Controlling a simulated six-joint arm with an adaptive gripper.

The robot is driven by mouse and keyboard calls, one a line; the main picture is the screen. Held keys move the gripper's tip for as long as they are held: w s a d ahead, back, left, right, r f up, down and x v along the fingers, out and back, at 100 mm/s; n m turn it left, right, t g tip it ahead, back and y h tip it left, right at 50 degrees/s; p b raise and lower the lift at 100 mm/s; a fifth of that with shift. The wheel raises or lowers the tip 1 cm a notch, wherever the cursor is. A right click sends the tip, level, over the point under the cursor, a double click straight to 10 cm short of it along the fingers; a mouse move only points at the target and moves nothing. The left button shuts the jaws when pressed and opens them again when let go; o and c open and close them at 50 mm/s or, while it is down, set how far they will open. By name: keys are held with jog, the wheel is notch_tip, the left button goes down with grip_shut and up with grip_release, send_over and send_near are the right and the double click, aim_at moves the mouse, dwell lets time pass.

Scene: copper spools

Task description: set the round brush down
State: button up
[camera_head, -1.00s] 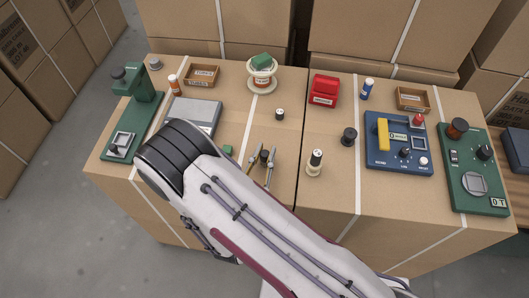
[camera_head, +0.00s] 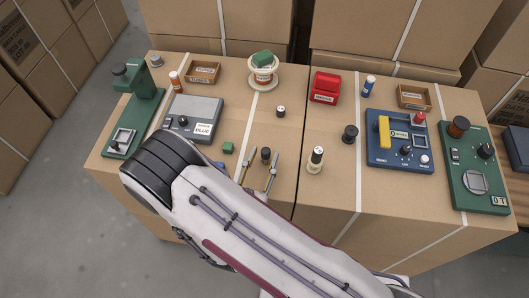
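A small dark round piece (camera_head: 266,154) stands on the cardboard top near the front middle; I take it for the round brush, but it is too small to be sure. My gripper (camera_head: 263,158) is open, its two thin fingers apart, with the dark piece showing between and just beyond the tips. No finger visibly presses on it. My arm covers the front of the boxes and hides the gripper's base.
A green block (camera_head: 228,148) and a grey scale (camera_head: 195,117) lie to the left. A pale spool (camera_head: 316,160) and a black spool (camera_head: 350,134) stand to the right, before a blue panel (camera_head: 400,140). A small spool (camera_head: 280,111) stands behind.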

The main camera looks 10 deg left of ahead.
jog(key=shift+s+a+r, duration=0.1)
jog(key=shift+s+r, duration=0.05)
jog(key=shift+s, duration=1.15)
jog(key=shift+s+a+r, duration=0.1)
jog(key=shift+s, duration=1.2)
jog(key=shift+o, duration=0.7)
